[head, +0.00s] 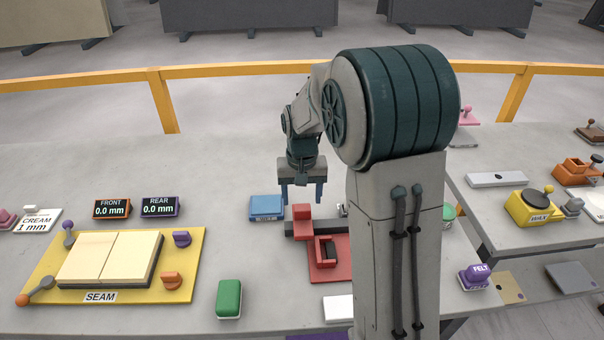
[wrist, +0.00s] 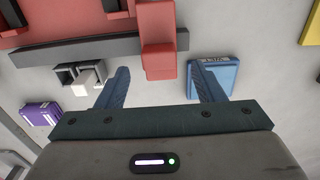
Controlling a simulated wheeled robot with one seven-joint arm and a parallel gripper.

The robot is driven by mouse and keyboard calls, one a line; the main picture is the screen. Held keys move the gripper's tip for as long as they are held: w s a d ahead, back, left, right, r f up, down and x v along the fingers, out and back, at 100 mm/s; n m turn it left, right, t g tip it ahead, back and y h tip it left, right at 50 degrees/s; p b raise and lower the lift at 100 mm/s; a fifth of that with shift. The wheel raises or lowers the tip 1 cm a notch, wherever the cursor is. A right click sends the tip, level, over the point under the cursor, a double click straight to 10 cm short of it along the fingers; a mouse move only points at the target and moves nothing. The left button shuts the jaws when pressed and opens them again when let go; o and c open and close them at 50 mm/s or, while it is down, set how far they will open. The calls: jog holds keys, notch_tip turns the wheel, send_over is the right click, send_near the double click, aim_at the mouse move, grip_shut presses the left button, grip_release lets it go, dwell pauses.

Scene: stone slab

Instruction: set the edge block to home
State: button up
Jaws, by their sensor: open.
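A red block (head: 301,212) stands at the left end of a dark rail (head: 314,229), in front of my gripper in the head view. In the wrist view the red block (wrist: 158,45) sits ahead of the gap between the fingers, across the rail (wrist: 95,45). No label marks it as the edge block, and no home mark is readable. My gripper (head: 302,195) is open and empty, pointing down above the slab. Its two blue fingers also show in the wrist view (wrist: 160,82). I cannot tell whether they touch the block. My arm hides the rail's right part.
A red fixture (head: 325,262) lies in front of the rail. A blue block (head: 266,207) is close left of my gripper. A green block (head: 229,298) and a yellow SEAM board (head: 182,272) stand further left. FRONT (head: 112,209) and REAR (head: 160,207) displays read 0.0 mm.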

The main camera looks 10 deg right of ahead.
aim_at(303, 209)
notch_tip(303, 209, up, 9)
dwell(0.4)
jog(key=s+d+n+t, duration=0.1)
jog(key=s+t, duration=0.2)
jog(key=s, duration=1.9)
jog(key=shift+f+n, duration=0.4)
jog(key=shift+f, duration=0.05)
